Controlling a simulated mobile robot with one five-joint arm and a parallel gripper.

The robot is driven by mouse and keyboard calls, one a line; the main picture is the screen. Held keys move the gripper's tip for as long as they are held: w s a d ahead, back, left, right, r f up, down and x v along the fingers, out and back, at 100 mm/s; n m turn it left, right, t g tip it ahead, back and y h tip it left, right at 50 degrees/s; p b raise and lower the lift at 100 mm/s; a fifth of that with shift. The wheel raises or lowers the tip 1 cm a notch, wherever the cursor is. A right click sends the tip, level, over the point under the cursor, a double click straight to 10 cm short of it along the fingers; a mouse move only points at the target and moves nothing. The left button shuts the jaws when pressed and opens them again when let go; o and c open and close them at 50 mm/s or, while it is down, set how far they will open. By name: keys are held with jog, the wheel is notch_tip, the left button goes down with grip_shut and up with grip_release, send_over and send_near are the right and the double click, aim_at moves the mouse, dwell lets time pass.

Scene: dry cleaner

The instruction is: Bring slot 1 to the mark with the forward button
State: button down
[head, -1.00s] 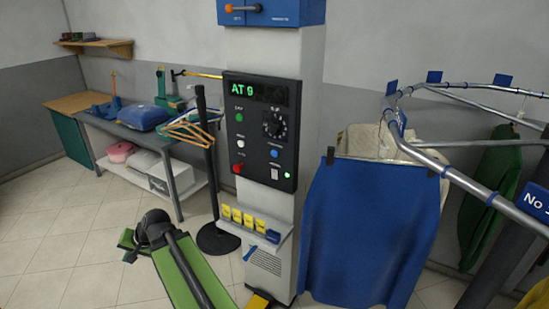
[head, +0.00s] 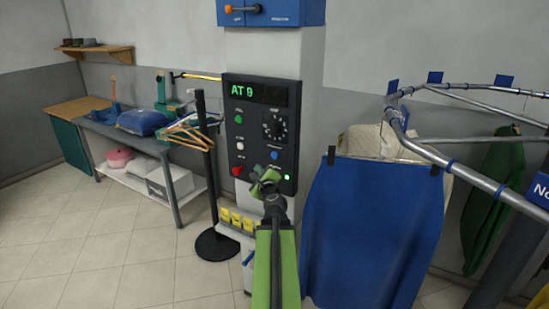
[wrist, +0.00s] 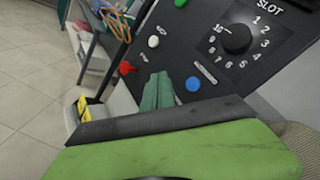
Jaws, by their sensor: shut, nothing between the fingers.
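The control panel (head: 246,150) on the white column has a display (head: 258,93) reading "AT 9". It carries a slot dial (head: 275,127), also in the wrist view (wrist: 236,38), with numbers around it. A green button (head: 239,118), a white button (head: 240,146), a red button (head: 237,171) and a blue button (head: 275,155) sit on it. Their labels are too small to read. My gripper (head: 264,182) is shut and empty in front of the panel's lower part. In the wrist view its fingertips (wrist: 158,88) appear between the red button (wrist: 127,68) and blue button (wrist: 193,84).
A curved rail (head: 440,160) with blue tags carries a blue skirt (head: 370,230) and other garments at the right. A black post (head: 206,170) and a table (head: 150,135) with hangers stand at the left. A ledge with yellow tags (head: 237,218) is below the panel. The left floor is clear.

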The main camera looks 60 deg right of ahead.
aim_at(274, 155)
dwell(0.3)
jog(key=shift+d, duration=4.35)
jog(key=shift+d, duration=0.1)
jog(key=shift+d, duration=0.35)
jog(key=shift+d, duration=0.4)
jog(key=shift+a, duration=0.85)
